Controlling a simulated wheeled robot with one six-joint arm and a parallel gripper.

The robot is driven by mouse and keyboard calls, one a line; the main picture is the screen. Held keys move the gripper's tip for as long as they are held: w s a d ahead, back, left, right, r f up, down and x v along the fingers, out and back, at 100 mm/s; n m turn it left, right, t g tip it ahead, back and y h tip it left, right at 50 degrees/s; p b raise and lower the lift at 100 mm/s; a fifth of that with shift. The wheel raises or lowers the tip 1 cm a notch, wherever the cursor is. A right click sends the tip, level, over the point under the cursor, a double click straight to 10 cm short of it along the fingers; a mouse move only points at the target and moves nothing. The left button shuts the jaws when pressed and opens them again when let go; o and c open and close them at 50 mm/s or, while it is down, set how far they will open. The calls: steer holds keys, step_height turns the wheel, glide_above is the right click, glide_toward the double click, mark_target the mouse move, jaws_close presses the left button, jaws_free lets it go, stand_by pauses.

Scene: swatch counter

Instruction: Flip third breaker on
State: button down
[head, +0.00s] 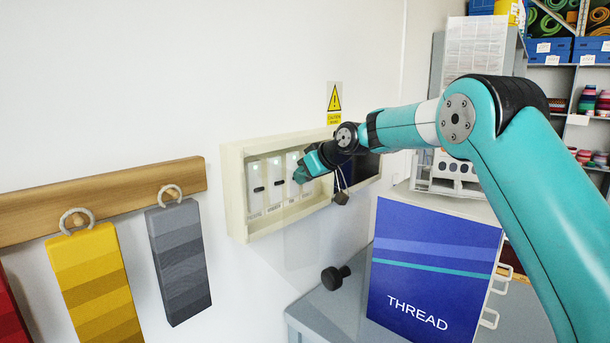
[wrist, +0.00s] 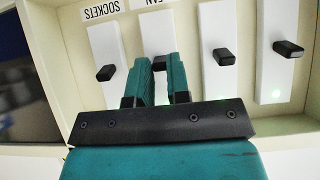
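A cream breaker box (head: 236,212) is on the wall in the head view, with upright white breakers in a row. The wrist view shows the row upside down, with labels reading SOCKETS and FAN. The FAN breaker (wrist: 156,34), third from the left in the head view, is largely covered by my gripper there. Its black lever (wrist: 158,63) shows between my fingertips in the wrist view. My gripper (head: 303,176) is at the breaker, and its two teal fingers (wrist: 162,72) have a narrow gap. I cannot tell whether they touch the lever.
The SOCKETS breaker (wrist: 105,72) is beside it; two other breakers (wrist: 224,57) (wrist: 288,48) are on the other side, with green glows near them. A padlock (head: 341,198) hangs at the box. A blue THREAD box (head: 430,270) stands below right. Striped swatches (head: 180,262) hang left.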

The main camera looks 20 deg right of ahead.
steer(key=c, duration=1.1)
jaws_free()
steer(key=b+v, duration=0.6)
steer(key=v, duration=1.1)
steer(key=shift+s+r+b, duration=0.1)
steer(key=shift+r+b, duration=0.1)
steer(key=shift+b, duration=0.15)
steer(key=s+d+f+m+g+h, duration=0.2)
steer(key=s+f+m+g+h, duration=0.45)
steer(key=s+f, duration=2.2)
steer(key=s+a+n+y+b, duration=0.1)
steer(key=s+a+n+b, duration=0.1)
steer(key=s+a, duration=0.1)
steer(key=s+a+f+n+g+y+b, duration=0.1)
steer(key=s+a+n+y+b, duration=0.1)
steer(key=a, duration=0.4)
steer(key=s+a+n+g+y+b, duration=0.1)
steer(key=s+a+n+b, duration=0.2)
steer(key=s+a+b, duration=0.1)
steer(key=shift+s+a+f+y, duration=0.3)
steer(key=shift+s+a+y, duration=0.1)
steer(key=shift+a, duration=0.35)
